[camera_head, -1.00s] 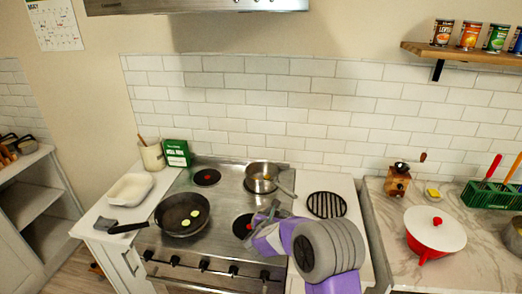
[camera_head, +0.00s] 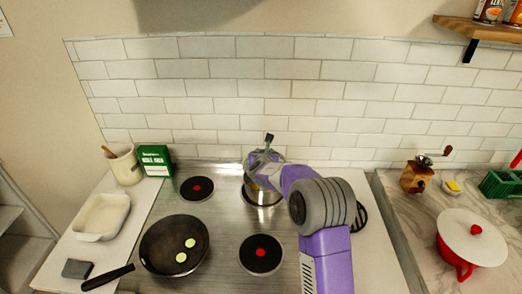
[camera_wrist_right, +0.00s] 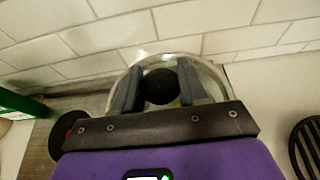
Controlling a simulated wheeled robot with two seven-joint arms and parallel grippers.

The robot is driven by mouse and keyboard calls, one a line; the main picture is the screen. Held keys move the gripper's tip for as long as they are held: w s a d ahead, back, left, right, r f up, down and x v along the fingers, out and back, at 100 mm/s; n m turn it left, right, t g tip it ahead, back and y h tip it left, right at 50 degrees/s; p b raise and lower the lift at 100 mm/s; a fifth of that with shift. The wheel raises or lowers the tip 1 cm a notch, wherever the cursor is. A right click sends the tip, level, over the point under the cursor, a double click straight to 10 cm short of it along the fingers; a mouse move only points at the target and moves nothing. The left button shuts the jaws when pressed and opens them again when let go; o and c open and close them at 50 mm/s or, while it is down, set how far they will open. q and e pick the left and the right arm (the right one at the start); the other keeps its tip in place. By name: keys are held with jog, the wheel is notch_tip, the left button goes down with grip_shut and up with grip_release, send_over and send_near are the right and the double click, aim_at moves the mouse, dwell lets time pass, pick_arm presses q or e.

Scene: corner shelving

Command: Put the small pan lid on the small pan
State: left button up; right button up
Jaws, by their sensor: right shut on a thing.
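The small steel pan (camera_head: 262,194) stands on the back right burner, partly hidden by my right gripper and lid. The small pan lid (camera_head: 251,161) is clear glass with a metal rim, seen at the pan's top. In the right wrist view the lid (camera_wrist_right: 212,75) spreads around the fingers. My right gripper (camera_head: 268,152) is shut on the lid's black knob (camera_wrist_right: 160,87), which sits between the two fingers. I cannot tell whether the lid's rim touches the pan. My left gripper is not in view.
A black frying pan (camera_head: 160,256) with green slices stands at the front left of the stove. A free burner (camera_head: 261,253) lies in front of the small pan. A white dish (camera_head: 91,225), crock (camera_head: 126,168) and green box (camera_head: 156,160) are left; a red pot (camera_head: 446,254) is right.

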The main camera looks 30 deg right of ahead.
jog(key=shift+s+f+b, duration=0.25)
jog(key=shift+f+b, duration=0.1)
jog(key=shift+f, duration=0.15)
jog(key=shift+w+f+b, duration=0.15)
jog(key=shift+f+b, duration=0.75)
jog(key=shift+f, duration=0.5)
notch_tip(320, 180, down, 2)
jog(key=shift+f+b, duration=0.15)
jog(key=shift+b, duration=1.1)
jog(key=shift+b, duration=0.3)
jog(key=o, duration=1.3)
jog(key=shift+f, duration=0.1)
